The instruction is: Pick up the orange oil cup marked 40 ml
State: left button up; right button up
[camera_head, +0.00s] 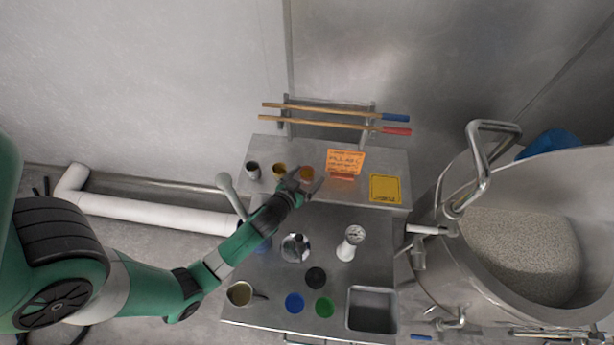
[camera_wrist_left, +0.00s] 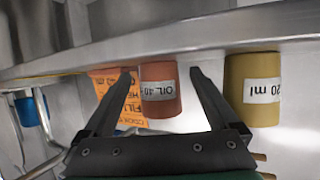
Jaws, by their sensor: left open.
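The orange oil cup (camera_head: 307,173) stands on the raised back shelf. In the left wrist view the same cup (camera_wrist_left: 160,97) shows a white label reading "OIL 40", upside down in the picture. My left gripper (camera_head: 305,181) is open, with its fingers on either side of the cup. In the left wrist view a gap shows between the cup and each finger of the left gripper (camera_wrist_left: 161,74). My right gripper is not in view.
A yellow cup (camera_head: 279,170), labelled "20 ml" in the wrist view (camera_wrist_left: 252,90), stands close beside one finger. A grey cup (camera_head: 253,170) is further left. An orange sign (camera_head: 345,161) stands just right of the gripper. The lower table (camera_head: 345,275) holds several items.

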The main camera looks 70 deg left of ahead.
aim_at(306, 172)
pick_arm(q)
jog(key=c, duration=1.4)
jog(key=shift+c, duration=0.2)
jog(key=shift+r, duration=0.6)
jog(key=r, duration=0.1)
jog(key=r+p, duration=0.1)
jog(key=r, duration=0.1)
jog(key=shift+s+d+r, duration=0.1)
jog(key=shift+s+d, duration=0.15)
jog(key=shift+d, duration=0.1)
jog(key=w+r+p+v, duration=0.1)
jog(key=v, duration=0.6)
jog(key=w+d+r+p+v, duration=0.1)
jog(key=v, duration=0.7)
jog(key=shift+r, duration=0.45)
